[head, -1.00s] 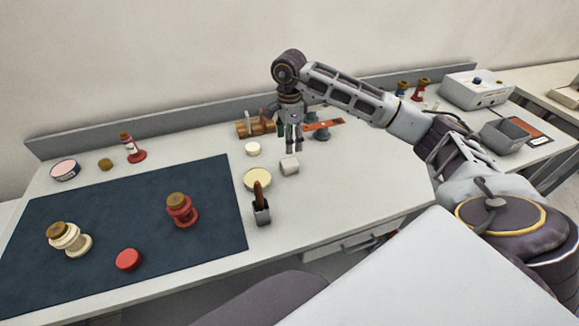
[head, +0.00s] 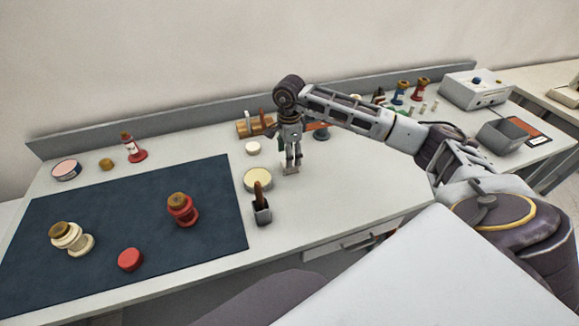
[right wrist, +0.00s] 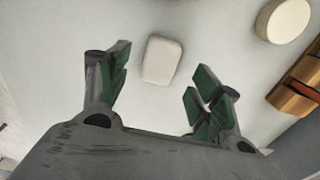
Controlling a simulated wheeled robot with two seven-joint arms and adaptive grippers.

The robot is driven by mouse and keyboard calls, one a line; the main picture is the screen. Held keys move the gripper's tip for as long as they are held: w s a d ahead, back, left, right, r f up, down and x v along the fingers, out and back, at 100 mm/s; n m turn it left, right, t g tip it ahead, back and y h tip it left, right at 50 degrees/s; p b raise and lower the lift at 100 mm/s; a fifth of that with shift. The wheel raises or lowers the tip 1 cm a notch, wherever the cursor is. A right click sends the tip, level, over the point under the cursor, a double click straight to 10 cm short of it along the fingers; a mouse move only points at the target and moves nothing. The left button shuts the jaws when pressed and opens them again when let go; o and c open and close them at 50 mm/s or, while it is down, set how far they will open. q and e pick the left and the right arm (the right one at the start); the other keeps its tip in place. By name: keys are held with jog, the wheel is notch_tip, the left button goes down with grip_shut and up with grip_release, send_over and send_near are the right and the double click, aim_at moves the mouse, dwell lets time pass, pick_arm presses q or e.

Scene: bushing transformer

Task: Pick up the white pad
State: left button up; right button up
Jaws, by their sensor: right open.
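The white pad (right wrist: 162,60) is a small rounded block lying on the table. In the right wrist view it lies beyond and between the spread fingers of my right gripper (right wrist: 162,78), apart from both. In the head view the pad (head: 290,170) shows only partly, directly below my right gripper (head: 292,162), which points down and hides the rest. The right gripper is open and empty. My left gripper is not in view.
A round white disc (head: 252,148) and a cream round lid (head: 257,179) lie left of the gripper. A wooden block (head: 246,128) is behind.

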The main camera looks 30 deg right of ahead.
jog(key=shift+f+p, duration=0.6)
jog(key=shift+f, duration=1.9)
jog(key=c, duration=1)
jog(key=shift+r, duration=0.1)
jog(key=shift+r+b, duration=0.75)
jog(key=shift+r, duration=4.15)
